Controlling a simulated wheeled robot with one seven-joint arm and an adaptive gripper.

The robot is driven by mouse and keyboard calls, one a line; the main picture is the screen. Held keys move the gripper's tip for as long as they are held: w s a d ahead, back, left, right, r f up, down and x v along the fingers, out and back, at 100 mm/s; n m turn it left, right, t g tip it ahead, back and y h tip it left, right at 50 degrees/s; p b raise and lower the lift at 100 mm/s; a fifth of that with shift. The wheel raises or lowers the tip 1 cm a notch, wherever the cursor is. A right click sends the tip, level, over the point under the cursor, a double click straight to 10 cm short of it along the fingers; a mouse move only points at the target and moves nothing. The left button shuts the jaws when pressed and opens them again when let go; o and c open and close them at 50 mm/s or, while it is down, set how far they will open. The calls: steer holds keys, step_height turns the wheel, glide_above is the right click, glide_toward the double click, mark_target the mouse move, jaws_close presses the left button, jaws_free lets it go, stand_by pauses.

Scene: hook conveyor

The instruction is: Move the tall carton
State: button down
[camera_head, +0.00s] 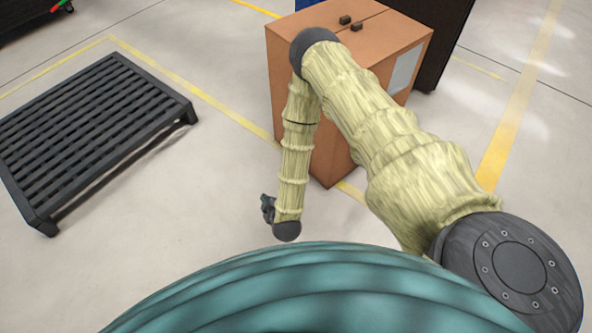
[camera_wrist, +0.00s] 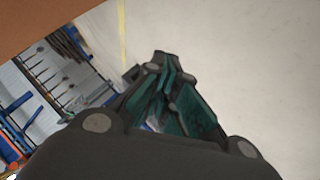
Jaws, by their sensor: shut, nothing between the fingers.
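The tall carton (camera_head: 288,75) is a brown box standing upright on the floor in the head view, behind my arm. Two small dark blocks sit on its top, and a pale label is on its right side. My arm hides part of its front. My gripper (camera_head: 267,208) hangs low in front of the carton and to its left, apart from it. In the wrist view my gripper (camera_wrist: 165,75) is shut with nothing between its fingers. A brown surface, likely the carton (camera_wrist: 40,18), fills the top left corner there.
A dark slatted pallet (camera_head: 95,130) lies on the floor at the left, with bare floor between it and the carton. A dark cabinet (camera_head: 440,45) stands just behind the carton at the right. Yellow lines mark the floor. The wrist view shows blue and grey racking (camera_wrist: 45,75) at left.

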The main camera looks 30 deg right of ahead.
steer(key=w+d+f+n+t+h+b, duration=0.1)
steer(key=w+d+f+h+b, duration=0.1)
steer(key=w+d+f+b, duration=0.1)
steer(key=w+d+f+n+t+h+b, duration=0.1)
steer(key=w+d+f+t+h+b, duration=0.1)
steer(key=f+b, duration=0.5)
steer(key=w+d+f+n+t+h+b, duration=0.1)
steer(key=w+d+f+h+b, duration=0.2)
steer(key=w+d+f+b, duration=0.2)
steer(key=shift+w+d+f+t+h+b, duration=0.1)
steer(key=shift+w+d+t+h+b, duration=0.1)
steer(key=shift+d+b, duration=0.25)
steer(key=shift+w+d+f+t+h+b, duration=0.1)
steer(key=shift+w+d+b, duration=0.1)
steer(key=shift+d+b, duration=0.25)
steer(key=shift+w+d+f+n+h+b, duration=0.1)
steer(key=shift+d+f+n+h+b, duration=0.15)
steer(key=shift+d+h, duration=0.3)
steer(key=b+x, duration=0.5)
steer(key=x, duration=0.5)
steer(key=shift+d+b, duration=0.1)
steer(key=shift+b, duration=0.3)
steer(key=shift+w+d+r+b, duration=0.1)
steer(key=shift+w+d+b, duration=0.15)
steer(key=shift+d+b, duration=0.55)
steer(key=shift+w+d+r+b, duration=0.1)
steer(key=shift+w+d+b, duration=0.25)
steer(key=shift+d, duration=0.75)
steer(key=shift+s, duration=0.1)
